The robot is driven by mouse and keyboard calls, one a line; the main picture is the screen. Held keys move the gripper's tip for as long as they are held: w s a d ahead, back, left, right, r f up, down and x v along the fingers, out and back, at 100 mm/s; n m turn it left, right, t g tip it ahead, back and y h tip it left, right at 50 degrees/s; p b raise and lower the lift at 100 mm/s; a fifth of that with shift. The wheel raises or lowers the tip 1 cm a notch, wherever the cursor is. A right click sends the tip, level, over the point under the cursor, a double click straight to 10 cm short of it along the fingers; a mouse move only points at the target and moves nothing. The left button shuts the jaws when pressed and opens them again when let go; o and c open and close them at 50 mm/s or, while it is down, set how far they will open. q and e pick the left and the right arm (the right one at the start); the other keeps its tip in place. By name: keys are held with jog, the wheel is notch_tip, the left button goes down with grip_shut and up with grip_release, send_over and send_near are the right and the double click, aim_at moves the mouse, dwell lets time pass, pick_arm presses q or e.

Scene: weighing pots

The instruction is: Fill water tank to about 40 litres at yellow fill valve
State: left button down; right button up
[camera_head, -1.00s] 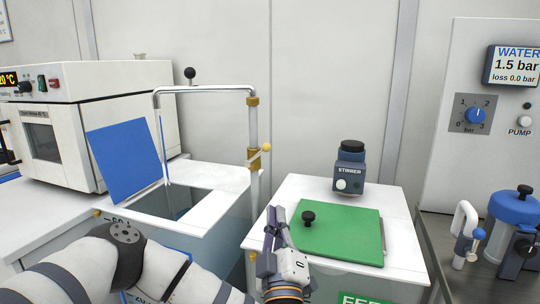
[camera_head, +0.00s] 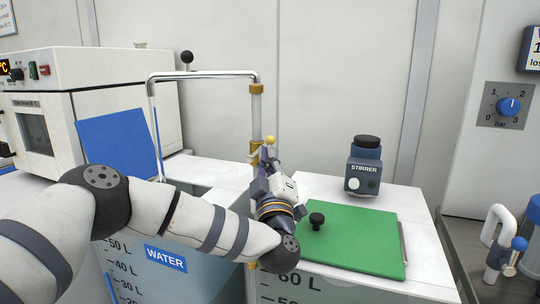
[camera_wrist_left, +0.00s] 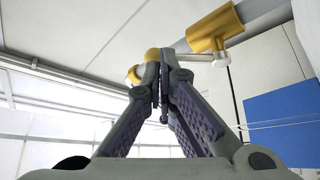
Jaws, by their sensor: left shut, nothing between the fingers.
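The yellow-knobbed fill valve (camera_head: 270,140) sits on the upright pipe, with a brass body (camera_wrist_left: 212,28) and a pale lever. My left gripper (camera_head: 267,157) is shut and empty, its tips just by the knob. In the left wrist view the yellow knob (camera_wrist_left: 152,54) shows right behind the closed fingertips (camera_wrist_left: 160,75); I cannot tell whether they touch. The water tank, labelled WATER (camera_head: 165,257), stands lower left, partly hidden by my left arm. A blue strip (camera_head: 111,288) beside its litre scale tops out between 40 L and 30 L. My right gripper is out of view.
The bent spout pipe (camera_head: 205,74) runs over the tank opening, beside the raised blue lid (camera_head: 118,142). A green lid (camera_head: 350,240) with a black knob and a stirrer (camera_head: 363,168) are on the right tank.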

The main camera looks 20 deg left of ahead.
pick_arm(q)
jog(key=shift+w+a+r, duration=0.2)
jog(key=shift+w, duration=0.3)
jog(key=r+n, duration=0.1)
jog(key=r+n+g+p, duration=0.1)
jog(key=shift+a+n+y, duration=0.25)
jog(key=shift+n+y, duration=0.05)
jog(key=shift+f, duration=0.45)
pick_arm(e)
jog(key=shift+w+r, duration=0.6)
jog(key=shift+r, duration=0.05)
